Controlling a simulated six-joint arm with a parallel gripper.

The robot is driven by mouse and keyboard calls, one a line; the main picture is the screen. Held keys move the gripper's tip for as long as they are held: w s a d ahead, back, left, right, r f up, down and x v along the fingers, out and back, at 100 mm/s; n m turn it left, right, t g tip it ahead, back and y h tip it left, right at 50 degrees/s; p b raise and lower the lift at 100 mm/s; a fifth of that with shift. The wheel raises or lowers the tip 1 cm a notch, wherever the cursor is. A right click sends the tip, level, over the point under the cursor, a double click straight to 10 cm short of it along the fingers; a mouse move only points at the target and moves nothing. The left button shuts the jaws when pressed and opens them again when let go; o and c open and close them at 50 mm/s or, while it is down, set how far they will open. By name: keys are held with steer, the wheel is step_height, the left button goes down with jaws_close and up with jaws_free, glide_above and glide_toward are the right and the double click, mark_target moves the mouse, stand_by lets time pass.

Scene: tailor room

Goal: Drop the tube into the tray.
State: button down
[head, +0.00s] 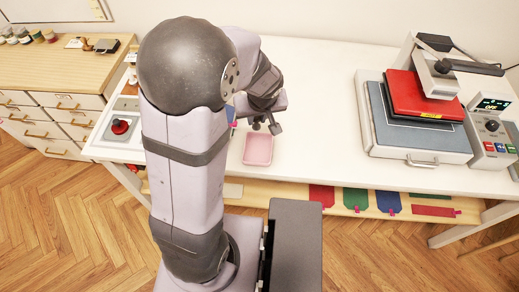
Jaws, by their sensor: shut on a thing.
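The pink tray (258,150) is a small shallow rectangle on the white table, near its front edge. My gripper (265,126) is just above and behind the tray's far edge in the picture, pointing down. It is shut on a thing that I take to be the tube. The tube itself is too small and too covered by the fingers and arm to make out clearly. The tray's floor shows no object on it.
A heat press (420,115) with a red top stands on the right of the white table (320,100). A device with a red knob (120,127) sits at the left end. A small blue and magenta item (233,121) shows beside my arm. The table between tray and press is clear.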

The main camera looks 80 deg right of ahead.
mark_target(259, 128)
steer(key=shift+s+d+r, duration=0.1)
steer(key=shift+s+d, duration=0.2)
steer(key=shift+f+b, duration=2.1)
steer(key=shift+f, duration=0.95)
steer(key=c, duration=1.5)
jaws_free()
steer(key=shift+o, duration=0.2)
steer(key=shift+r, duration=0.2)
steer(key=shift+b+v, duration=0.45)
steer(key=shift+v, duration=3.1)
